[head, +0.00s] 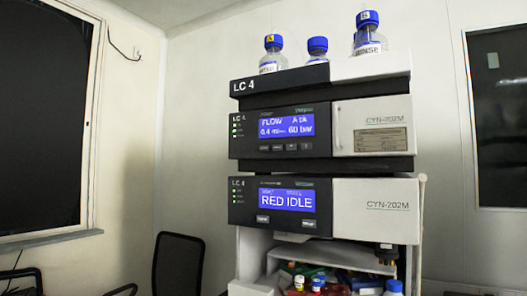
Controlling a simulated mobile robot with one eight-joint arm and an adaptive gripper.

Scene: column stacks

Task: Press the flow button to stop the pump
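The LC 4 stack stands right of centre in the head view. Its upper module (325,168) has a lit blue display (287,125) that reads FLOW, with a value near 0.4 and about 60 bar. A row of small dark buttons (278,147) runs under this display; their labels are too small to read, so I cannot tell which is the flow button. The lower module (345,228) has a blue display (286,200) reading RED IDLE, with two small buttons (262,219) below it. My gripper is not in view.
Blue-capped bottles (368,38) stand on top of the stack. An open shelf (330,252) below holds coloured small items and a blue-capped bottle (393,287). A black chair (178,262) stands at the left. The space before the module fronts looks clear.

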